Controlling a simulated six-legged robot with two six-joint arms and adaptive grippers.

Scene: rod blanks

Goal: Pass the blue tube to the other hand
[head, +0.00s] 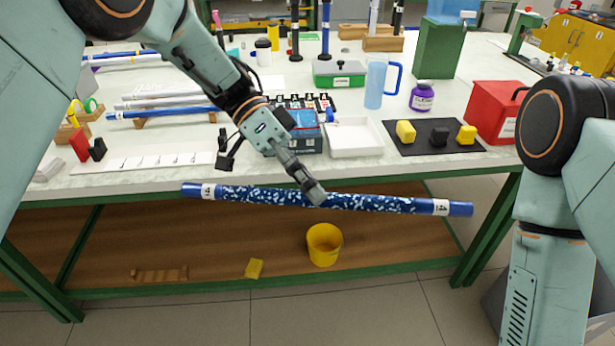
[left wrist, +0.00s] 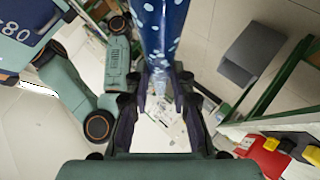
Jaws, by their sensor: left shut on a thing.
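The blue tube (head: 380,203) is long, speckled with white in the middle, with white labelled bands near both plain blue ends. It hangs in the air in front of the table's front edge, nearly level, its right end slightly lower in the head view. My left gripper (head: 309,187) is shut on it near its middle. In the left wrist view the tube (left wrist: 166,30) runs from the top edge to between the fingers of my left gripper (left wrist: 156,95). My right arm shows at the right of the head view, but its gripper is out of view.
The white table (head: 250,178) has a green frame. Near its front edge are a white tray (head: 352,139), a black mat (head: 408,149) with yellow and black blocks, and a red box (head: 494,112). A yellow bucket (head: 323,245) stands on the brown lower shelf.

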